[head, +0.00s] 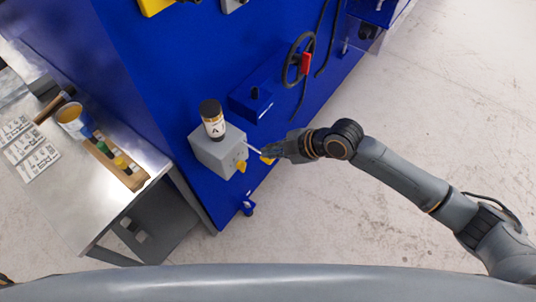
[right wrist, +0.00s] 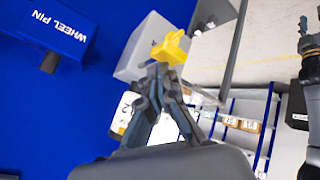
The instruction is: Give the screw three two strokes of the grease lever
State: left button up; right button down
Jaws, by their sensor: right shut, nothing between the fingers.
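A grey box (head: 215,157) is mounted on the blue machine and carries a dark-capped cartridge (head: 213,122) marked A. A yellow knob (head: 241,167) sits on its front, and a second yellow piece (head: 267,160) shows by my fingers. A thin pale rod (head: 254,150), perhaps the grease lever, runs from the box toward my right gripper (head: 272,151). In the right wrist view, my right gripper (right wrist: 162,75) is shut and empty, its tips just below a yellow star-shaped knob (right wrist: 168,47) near the grey box (right wrist: 142,50). Contact is unclear. I cannot identify screw three. My left gripper is out of view.
A blue box marked WHEEL PIN (right wrist: 50,28) projects from the machine. At left, a metal table (head: 105,208) holds a can (head: 72,118), a hammer and small bottles. Open floor (head: 440,100) lies right.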

jog(key=shift+f+b, duration=0.85)
jog(key=shift+f, duration=0.4)
dwell(0.8)
jog(key=shift+r, duration=0.1)
dwell(0.4)
jog(key=shift+r+p, duration=1.5)
jog(key=shift+r, duration=0.15)
jog(key=shift+r, duration=0.15)
notch_tip(320, 180, up, 5)
jog(key=p, duration=0.4)
jog(key=shift+f, duration=0.2)
